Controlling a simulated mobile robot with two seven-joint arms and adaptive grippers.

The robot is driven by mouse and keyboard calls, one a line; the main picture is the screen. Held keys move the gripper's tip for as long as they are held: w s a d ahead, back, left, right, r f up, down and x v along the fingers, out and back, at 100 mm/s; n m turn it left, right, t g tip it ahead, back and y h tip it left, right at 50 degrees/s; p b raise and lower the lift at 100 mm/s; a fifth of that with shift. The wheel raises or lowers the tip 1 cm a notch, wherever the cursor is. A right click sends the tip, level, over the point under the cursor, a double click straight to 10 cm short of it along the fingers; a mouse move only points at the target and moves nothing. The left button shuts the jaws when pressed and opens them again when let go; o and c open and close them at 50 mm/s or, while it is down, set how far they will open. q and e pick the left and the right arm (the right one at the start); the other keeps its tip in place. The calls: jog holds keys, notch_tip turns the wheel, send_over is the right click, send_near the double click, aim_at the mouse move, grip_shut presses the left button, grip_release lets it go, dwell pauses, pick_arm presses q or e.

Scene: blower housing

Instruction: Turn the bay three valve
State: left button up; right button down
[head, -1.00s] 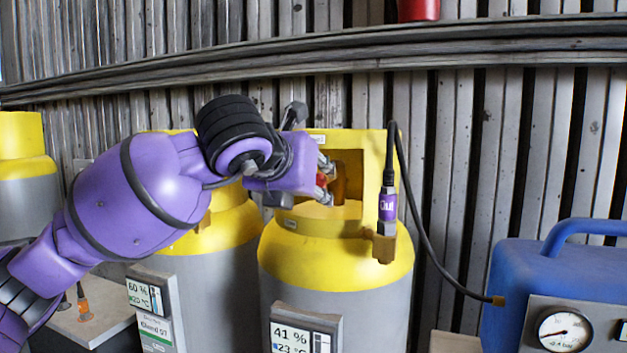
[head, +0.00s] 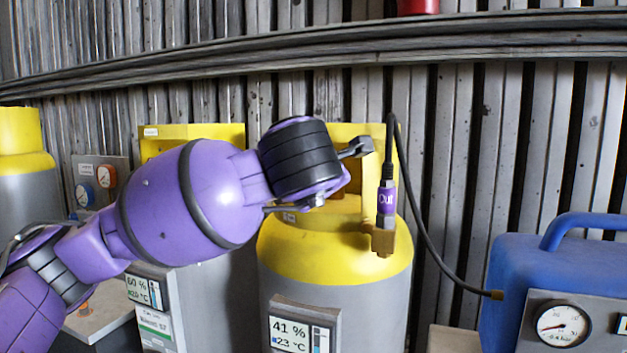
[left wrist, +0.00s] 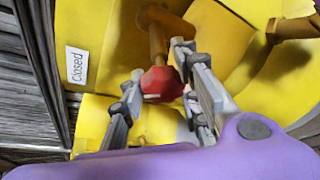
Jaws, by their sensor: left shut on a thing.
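The red valve knob (left wrist: 161,84) sits on a brass stem (left wrist: 158,38) inside a yellow collar in the left wrist view. My left gripper (left wrist: 158,80) is shut on the knob, with fingers on both sides of it. A "Closed" label (left wrist: 77,65) is on the collar to the left of the knob. My right gripper is not in view.
A brass fitting (head: 381,238) with a purple "Out" connector (head: 387,200) and black hose (head: 435,245) hangs at the cylinder's right. A blue machine with a gauge (head: 563,326) stands at right. A display (head: 300,330) reading 41 % fronts the cylinder. Another yellow-topped cylinder stands behind my arm.

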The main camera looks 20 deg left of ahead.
pick_arm(q)
jog(key=m+b, duration=0.1)
jog(key=m+t+y, duration=0.1)
jog(key=m, duration=0.1)
jog(key=shift+r+y+b, duration=0.2)
jog(key=shift+y+b, duration=0.1)
jog(key=shift+b, duration=0.1)
jog(key=shift+r+m+t, duration=0.1)
jog(key=shift+m+t, duration=0.2)
jog(key=shift+m, duration=0.3)
jog(key=shift+r, duration=0.1)
jog(key=o, duration=1.1)
jog(key=shift+c, duration=0.2)
jog(key=shift+o, duration=0.2)
jog(key=shift+f+b, duration=0.2)
jog(key=shift+b, duration=0.1)
jog(key=v, duration=1.2)
